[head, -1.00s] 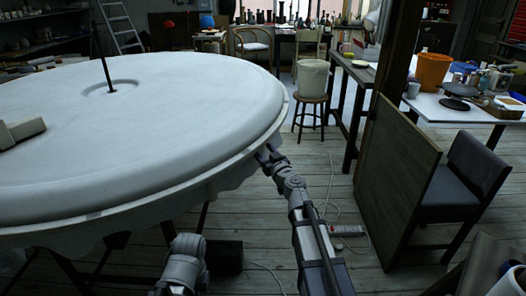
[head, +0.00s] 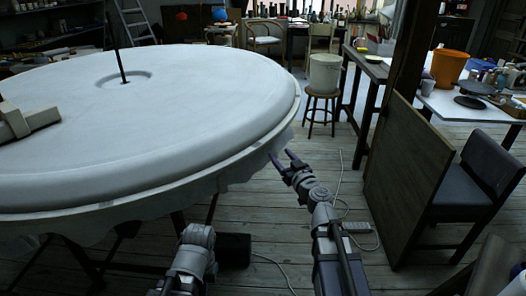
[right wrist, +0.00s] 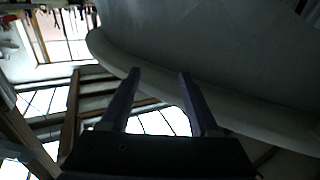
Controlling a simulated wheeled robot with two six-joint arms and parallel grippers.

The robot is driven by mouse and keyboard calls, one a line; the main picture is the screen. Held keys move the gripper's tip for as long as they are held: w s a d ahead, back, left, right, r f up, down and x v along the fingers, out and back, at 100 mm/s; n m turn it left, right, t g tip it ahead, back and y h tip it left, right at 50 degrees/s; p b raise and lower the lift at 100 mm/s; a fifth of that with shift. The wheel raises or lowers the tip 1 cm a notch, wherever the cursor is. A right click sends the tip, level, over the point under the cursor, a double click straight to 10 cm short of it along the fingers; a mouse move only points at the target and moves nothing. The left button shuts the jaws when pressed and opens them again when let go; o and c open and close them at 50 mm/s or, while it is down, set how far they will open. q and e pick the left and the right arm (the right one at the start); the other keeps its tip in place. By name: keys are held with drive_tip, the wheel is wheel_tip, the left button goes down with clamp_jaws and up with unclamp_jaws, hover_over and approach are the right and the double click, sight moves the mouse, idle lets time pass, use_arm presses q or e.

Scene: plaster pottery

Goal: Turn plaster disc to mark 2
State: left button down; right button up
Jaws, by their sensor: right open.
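The large white plaster disc (head: 150,125) lies flat with a rod (head: 119,50) standing in the recess at its middle. No number marks can be made out on it. My right gripper (head: 281,158) is open and empty, just off the disc's right rim and apart from it. In the right wrist view the gripper's two fingers (right wrist: 158,75) are spread, with the disc's pale underside and rim (right wrist: 240,70) beyond them. Of my left arm only a grey link shows at the bottom; its gripper is not in view.
A block-like piece (head: 28,120) lies on the disc at the left. A stool with a bucket (head: 323,75) stands behind. A wooden panel (head: 408,180) and a dark chair (head: 470,185) stand at the right. A power strip (head: 358,227) and cable lie on the floor.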

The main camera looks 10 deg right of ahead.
drive_tip(key=s+a+n+g+y, duration=0.3)
drive_tip(key=s+a+n+y, duration=0.15)
drive_tip(key=a+y, duration=0.3)
drive_tip(key=n+g+y, duration=0.5)
drive_tip(key=g, duration=0.1)
approach(222, 179)
drive_tip(key=w+a+f, duration=0.1)
drive_tip(key=w+a, duration=0.1)
drive_tip(key=shift+x, duration=4)
drive_tip(key=shift+w+d, duration=0.1)
clamp_jaws()
